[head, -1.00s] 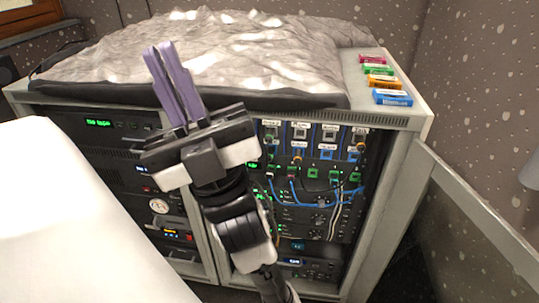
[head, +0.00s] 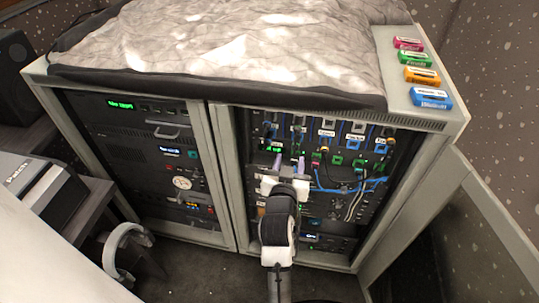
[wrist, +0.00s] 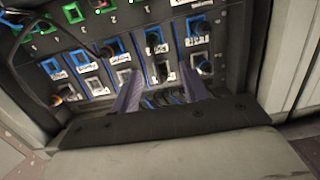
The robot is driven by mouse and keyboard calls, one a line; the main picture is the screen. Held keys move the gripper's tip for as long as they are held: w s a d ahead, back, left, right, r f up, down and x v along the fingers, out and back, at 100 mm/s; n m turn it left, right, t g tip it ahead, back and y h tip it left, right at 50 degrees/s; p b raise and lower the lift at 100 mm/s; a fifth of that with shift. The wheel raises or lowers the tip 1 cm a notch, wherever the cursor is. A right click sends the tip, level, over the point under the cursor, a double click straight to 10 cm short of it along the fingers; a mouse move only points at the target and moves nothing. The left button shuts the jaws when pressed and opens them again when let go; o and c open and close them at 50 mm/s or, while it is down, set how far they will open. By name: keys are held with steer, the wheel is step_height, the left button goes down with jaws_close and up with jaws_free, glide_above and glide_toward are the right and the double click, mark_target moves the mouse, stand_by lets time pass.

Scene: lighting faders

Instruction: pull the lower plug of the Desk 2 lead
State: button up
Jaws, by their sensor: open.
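The patch panel (head: 340,142) is in the right bay of the rack, with rows of labelled sockets. Its small labels are too blurred for me to tell which lead is Desk 2. My gripper (head: 288,161) is open and empty in front of the left part of the panel, fingers pointing at it. In the wrist view my two purple fingers (wrist: 161,72) stand apart, with a dark plug (wrist: 163,70) seen between their tips. Another dark plug (wrist: 205,67) is right of the right finger. I cannot tell whether the fingers touch anything. My wrist hides part of the lower panel.
Blue leads (head: 345,188) loop across the panel right of my gripper. Pink, green, orange and blue labelled blocks (head: 431,97) lie on the cabinet top at right. A grey cover (head: 230,45) drapes the top. An open door (head: 480,220) stands at right.

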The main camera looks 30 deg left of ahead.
mark_target(295, 149)
steer(key=shift+h, duration=0.4)
steer(key=shift+d+f+b+x, duration=0.15)
steer(key=shift+f+x, duration=0.1)
steer(key=shift+x, duration=1.25)
steer(key=shift+f+b+x, duration=0.15)
steer(key=shift+f+x, duration=0.15)
steer(key=shift+x, duration=1.2)
steer(key=shift+d+f+b+x, duration=0.15)
steer(key=shift+f+x, duration=0.1)
steer(key=shift+x, duration=1.25)
jaws_close()
steer(key=shift+s, duration=0.1)
steer(key=shift+f+v, duration=0.15)
steer(key=shift+v, duration=0.95)
steer(key=shift+f+v, duration=0.15)
steer(key=shift+v, duration=0.95)
steer(key=shift+s, duration=0.1)
